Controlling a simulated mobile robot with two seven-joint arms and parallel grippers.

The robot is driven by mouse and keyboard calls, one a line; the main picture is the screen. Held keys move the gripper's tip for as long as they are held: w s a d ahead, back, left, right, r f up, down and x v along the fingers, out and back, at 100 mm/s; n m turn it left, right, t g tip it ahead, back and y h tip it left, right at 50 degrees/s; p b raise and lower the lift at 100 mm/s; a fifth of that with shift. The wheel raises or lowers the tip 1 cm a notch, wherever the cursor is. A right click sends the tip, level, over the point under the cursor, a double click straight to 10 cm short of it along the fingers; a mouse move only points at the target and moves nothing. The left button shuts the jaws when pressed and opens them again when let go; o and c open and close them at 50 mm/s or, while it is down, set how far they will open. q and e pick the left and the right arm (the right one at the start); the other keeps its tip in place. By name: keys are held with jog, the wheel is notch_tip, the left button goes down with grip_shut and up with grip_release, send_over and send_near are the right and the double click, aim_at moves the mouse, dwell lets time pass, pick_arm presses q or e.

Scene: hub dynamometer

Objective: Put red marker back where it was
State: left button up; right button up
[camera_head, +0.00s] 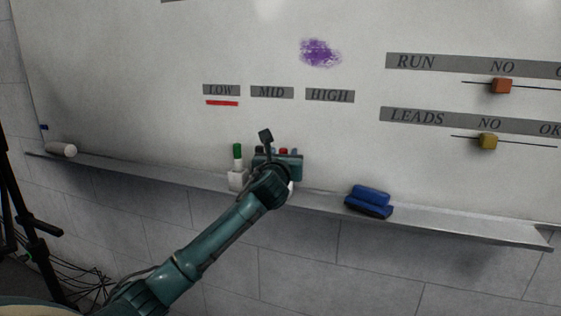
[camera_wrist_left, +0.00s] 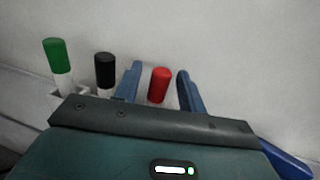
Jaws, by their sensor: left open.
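The red marker (camera_wrist_left: 159,86) stands upright, red cap up, between the two spread blue fingers of my left gripper (camera_wrist_left: 160,84) in the left wrist view. A gap shows on each side of its cap, and its lower part is hidden by the gripper body. In the head view my left gripper (camera_head: 277,160) is at the marker holder (camera_head: 237,181) on the ledge and hides most of it. A bit of the red cap (camera_head: 283,151) shows behind the gripper. My right gripper is not in view.
A green marker (camera_wrist_left: 58,57) and a black marker (camera_wrist_left: 105,70) stand left of the red one. A blue eraser (camera_head: 369,200) lies on the ledge (camera_head: 470,226) to the right. A white cylinder (camera_head: 62,149) lies at the ledge's left end. The whiteboard (camera_head: 170,60) rises behind.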

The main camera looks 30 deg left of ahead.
pick_arm(q)
jog(key=v, duration=1.2)
jog(key=s+d+f+n+g+h, duration=0.1)
jog(key=s+d+f+n+h, duration=0.2)
jog(key=f, duration=0.5)
jog(key=s+d+f+n+g+h, duration=0.1)
jog(key=s+d+f+n+h, duration=0.1)
jog(key=d+f+n, duration=0.5)
jog(key=s+d+f+g+h, duration=0.1)
jog(key=s+d+f+h, duration=0.15)
jog(key=f, duration=0.75)
jog(key=s+d+f+n+g+h, duration=0.1)
jog(key=s+d+f+n+h, duration=0.1)
jog(key=s+d+f+n, duration=0.2)
jog(key=s+d+f+n+g+h, duration=0.1)
jog(key=s+d+f+n+h, duration=0.1)
jog(key=s+d+f+n, duration=0.3)
jog(key=s+f+n, duration=0.3)
jog(key=s+n, duration=0.4)
jog(key=n, duration=0.1)
jog(key=shift+s+d+n+b, duration=0.3)
jog(key=shift+d+b, duration=0.05)
jog(key=shift+r, duration=0.1)
